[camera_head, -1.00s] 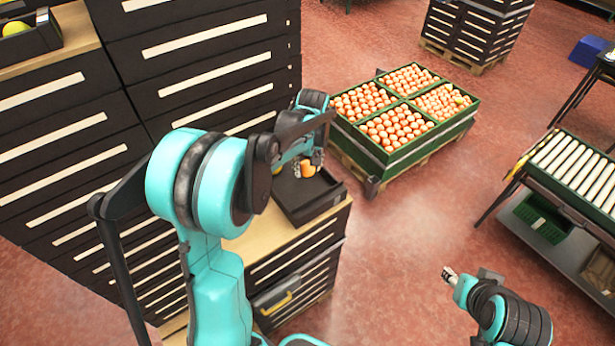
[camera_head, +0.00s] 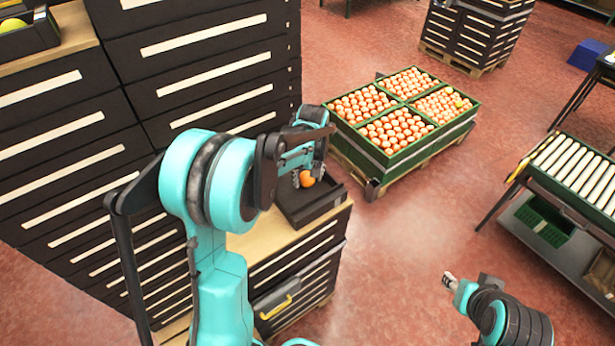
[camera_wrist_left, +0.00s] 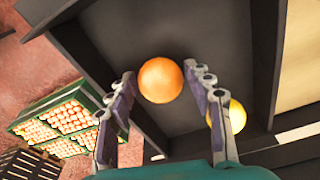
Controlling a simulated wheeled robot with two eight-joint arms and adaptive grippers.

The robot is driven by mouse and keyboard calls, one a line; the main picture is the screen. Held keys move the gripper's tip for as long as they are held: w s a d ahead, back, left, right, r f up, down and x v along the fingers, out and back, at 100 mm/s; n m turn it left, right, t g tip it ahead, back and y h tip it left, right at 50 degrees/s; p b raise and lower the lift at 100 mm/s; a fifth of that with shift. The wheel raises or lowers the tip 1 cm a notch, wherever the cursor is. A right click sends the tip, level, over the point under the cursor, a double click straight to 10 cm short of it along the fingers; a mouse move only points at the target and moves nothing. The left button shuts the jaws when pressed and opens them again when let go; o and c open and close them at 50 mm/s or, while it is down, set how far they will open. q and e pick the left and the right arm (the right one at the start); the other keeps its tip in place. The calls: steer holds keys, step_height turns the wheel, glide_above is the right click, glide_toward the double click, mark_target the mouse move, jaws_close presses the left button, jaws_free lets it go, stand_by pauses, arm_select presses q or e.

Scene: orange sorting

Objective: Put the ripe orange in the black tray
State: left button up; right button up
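The orange (camera_head: 307,179) is at the fingertips of my left gripper (camera_head: 306,178), over the inside of the black tray (camera_head: 317,211). In the left wrist view the orange (camera_wrist_left: 160,80) sits between the two fingertips, with a narrow gap on each side, so the left gripper (camera_wrist_left: 160,76) looks open around it. I cannot tell whether the orange touches the tray floor (camera_wrist_left: 215,40). A yellow fruit (camera_wrist_left: 236,115) lies in the tray, partly behind the right-hand finger. My right gripper (camera_head: 449,280) is at the lower right, empty, far from the tray.
The tray stands on a wooden top (camera_head: 262,238) beside tall dark drawers (camera_head: 205,70). Another black tray (camera_head: 28,35) with yellow fruit is at upper left. A green crate (camera_head: 400,150) full of oranges and a roller conveyor (camera_head: 575,170) stand right. The floor between is clear.

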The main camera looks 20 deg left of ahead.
mark_target(309, 179)
arm_select(q)
steer(key=shift+r, duration=0.25)
step_height(309, 179, up, 11)
steer(key=s+p, duration=0.1)
steer(key=p, duration=0.2)
steer(key=s+d+m+t, duration=0.3)
steer(key=s+d+m, duration=0.1)
steer(key=s, duration=0.6)
steer(key=s+d+r+m+t+h, duration=0.1)
steer(key=s+d+m+t, duration=0.2)
steer(key=s, duration=0.7)
steer(key=shift+d+r+m, duration=0.25)
steer(key=shift+d+m, duration=0.6)
steer(key=shift+m, duration=0.35)
step_height(309, 179, down, 6)
steer(key=b, duration=0.5)
steer(key=shift+b, duration=0.4)
